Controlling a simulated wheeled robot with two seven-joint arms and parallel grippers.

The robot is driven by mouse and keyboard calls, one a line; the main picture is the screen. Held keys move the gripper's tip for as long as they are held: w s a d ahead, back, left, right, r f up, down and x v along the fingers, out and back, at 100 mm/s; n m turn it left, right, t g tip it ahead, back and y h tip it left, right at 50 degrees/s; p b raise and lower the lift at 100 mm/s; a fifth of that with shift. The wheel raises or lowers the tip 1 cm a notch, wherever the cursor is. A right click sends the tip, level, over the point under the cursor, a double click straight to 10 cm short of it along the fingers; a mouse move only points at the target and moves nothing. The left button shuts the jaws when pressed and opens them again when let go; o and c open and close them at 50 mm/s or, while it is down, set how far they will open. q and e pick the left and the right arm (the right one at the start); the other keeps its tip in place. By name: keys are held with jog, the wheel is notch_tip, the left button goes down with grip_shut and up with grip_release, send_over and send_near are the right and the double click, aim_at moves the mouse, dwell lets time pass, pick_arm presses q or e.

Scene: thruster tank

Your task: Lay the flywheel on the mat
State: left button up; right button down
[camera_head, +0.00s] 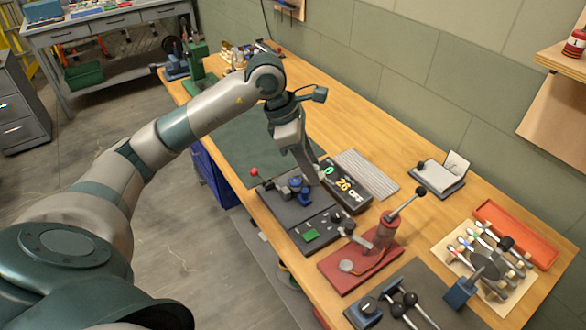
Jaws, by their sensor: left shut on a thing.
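My left gripper (311,178) reaches down over the dark test rig (288,212) in the middle of the bench. It is shut on a small blue part (305,198) at the rig, mostly covered by the fingers. I cannot tell if this part is the flywheel or belongs to the rig. A dark green mat (245,145) lies flat on the bench, behind and left of the gripper; my arm covers part of it, and its visible surface is bare. My right gripper is not in view.
A display box (345,187) reading 26 and OFF stands right of the gripper. A red-based lever press (365,255) stands in front. A grey disc (484,265) on a blue stand, a tool board (490,255) and an orange tray (515,235) are at the right. A green press (196,62) stands behind the mat.

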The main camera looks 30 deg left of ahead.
pick_arm(q)
jog(key=w+a+f+p, duration=0.1)
jog(key=a, duration=0.1)
jog(key=w+a+f, duration=0.1)
jog(key=a, duration=0.1)
jog(key=w+a+f+p, duration=0.1)
jog(key=a+f, duration=0.1)
jog(key=shift+a+p, duration=0.3)
jog(key=shift+p, duration=0.05)
jog(key=shift+a+f, duration=0.35)
jog(key=shift+f+p, duration=0.35)
jog(key=shift+p, duration=0.05)
jog(key=shift+f+p, duration=0.5)
jog(key=shift+f, duration=1)
jog(key=o, duration=1.1)
jog(key=shift+d, duration=0.1)
jog(key=shift+c, duration=0.2)
